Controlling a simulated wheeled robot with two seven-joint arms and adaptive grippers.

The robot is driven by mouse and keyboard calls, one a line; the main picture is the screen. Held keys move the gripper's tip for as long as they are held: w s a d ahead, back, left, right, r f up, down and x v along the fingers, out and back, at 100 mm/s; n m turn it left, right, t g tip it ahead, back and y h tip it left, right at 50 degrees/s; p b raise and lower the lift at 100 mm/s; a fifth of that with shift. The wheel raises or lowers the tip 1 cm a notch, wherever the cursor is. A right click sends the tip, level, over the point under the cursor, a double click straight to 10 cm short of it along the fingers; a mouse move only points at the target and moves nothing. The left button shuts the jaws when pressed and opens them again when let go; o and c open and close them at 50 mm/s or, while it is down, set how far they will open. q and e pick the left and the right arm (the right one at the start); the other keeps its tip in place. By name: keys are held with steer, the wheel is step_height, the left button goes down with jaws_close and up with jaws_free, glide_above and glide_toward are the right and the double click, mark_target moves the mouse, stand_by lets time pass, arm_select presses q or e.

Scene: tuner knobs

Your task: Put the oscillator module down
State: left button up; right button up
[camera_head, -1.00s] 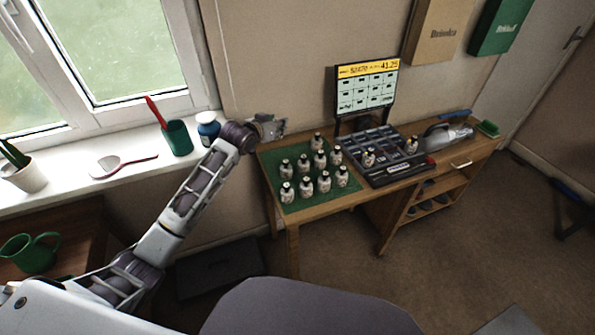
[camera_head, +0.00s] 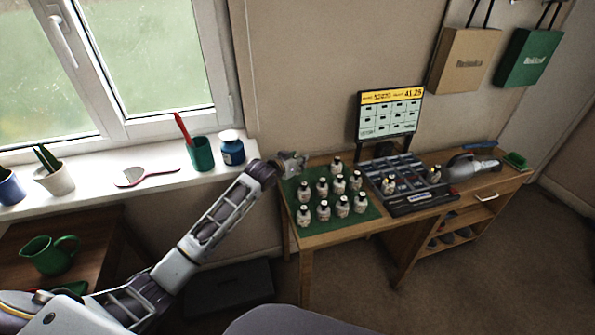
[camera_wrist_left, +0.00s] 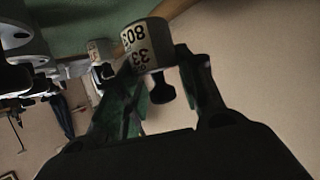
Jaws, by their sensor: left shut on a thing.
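In the wrist view, my left gripper (camera_wrist_left: 165,85) is shut on an oscillator module (camera_wrist_left: 148,45), a pale cylinder with dark printed figures and a dark knob-like end. In the head view, my left gripper (camera_head: 293,163) is at the back left corner of the green mat (camera_head: 345,232), and the held module is too small to make out. Several similar white modules with dark tops stand upright on the mat, the nearest to the gripper being a module (camera_head: 304,191). My right gripper is not in view.
A black compartment tray (camera_head: 410,205) is right of the mat, with a display screen (camera_head: 390,113) behind. A grey handheld device (camera_head: 470,167) and green brush (camera_head: 515,161) lie farther right. The windowsill (camera_head: 105,195) with a blue jar (camera_head: 231,152) is left of the desk.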

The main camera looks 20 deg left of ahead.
arm_select(q)
steer(key=shift+f, duration=0.5)
step_height(320, 180, down, 2)
steer(key=shift+f+b, duration=0.25)
steer(key=shift+b, duration=0.1)
steer(key=shift+f, duration=0.3)
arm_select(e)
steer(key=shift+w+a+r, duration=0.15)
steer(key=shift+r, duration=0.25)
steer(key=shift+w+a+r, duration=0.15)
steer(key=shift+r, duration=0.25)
